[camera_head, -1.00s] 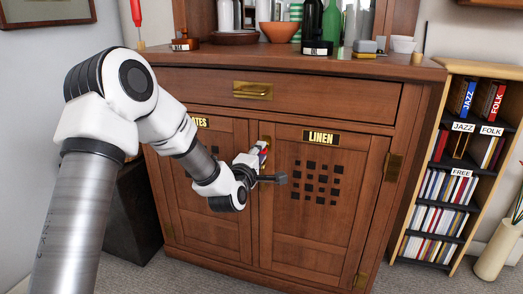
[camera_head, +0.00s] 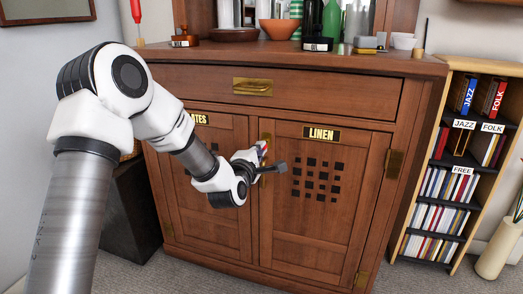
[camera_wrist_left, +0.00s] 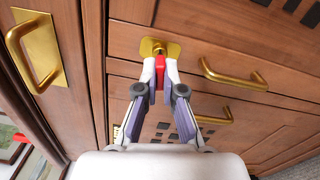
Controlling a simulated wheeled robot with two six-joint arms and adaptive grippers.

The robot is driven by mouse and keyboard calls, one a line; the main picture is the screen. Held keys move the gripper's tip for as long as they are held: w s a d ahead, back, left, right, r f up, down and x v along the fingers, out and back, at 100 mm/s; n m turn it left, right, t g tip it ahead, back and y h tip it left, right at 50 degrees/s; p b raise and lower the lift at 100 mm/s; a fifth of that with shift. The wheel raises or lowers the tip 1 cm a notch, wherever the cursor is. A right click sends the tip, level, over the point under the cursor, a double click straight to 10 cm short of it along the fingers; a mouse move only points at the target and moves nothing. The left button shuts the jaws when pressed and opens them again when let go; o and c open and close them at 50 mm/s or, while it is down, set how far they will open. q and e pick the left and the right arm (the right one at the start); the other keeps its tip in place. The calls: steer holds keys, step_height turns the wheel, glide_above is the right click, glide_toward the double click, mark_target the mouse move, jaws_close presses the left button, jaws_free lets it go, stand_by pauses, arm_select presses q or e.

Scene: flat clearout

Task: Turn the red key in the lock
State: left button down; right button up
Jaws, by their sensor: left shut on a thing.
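The red key (camera_wrist_left: 159,84) sits at a brass lock plate (camera_wrist_left: 173,49) on the cabinet, in the left wrist view. My left gripper (camera_wrist_left: 160,72) is shut on the key, one fingertip on each side of it. The key's shaft is mostly hidden between the fingers. In the head view my left gripper (camera_head: 263,148) is at the edge of the LINEN door (camera_head: 310,220), where a small part of the brass plate (camera_head: 266,138) shows. The key is too small there to tell its angle. My right gripper is in neither view.
The wooden cabinet has a drawer with a brass pull (camera_head: 252,87) above the doors. Bottles and bowls (camera_head: 280,29) stand on its top. A labelled bookcase (camera_head: 460,170) stands at the right. Brass handles (camera_wrist_left: 232,76) flank the gripper in the wrist view.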

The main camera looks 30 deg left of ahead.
arm_select(q)
steer(key=shift+n, duration=0.6)
steer(key=n+b, duration=0.2)
steer(key=n, duration=0.1)
steer(key=shift+n, duration=0.3)
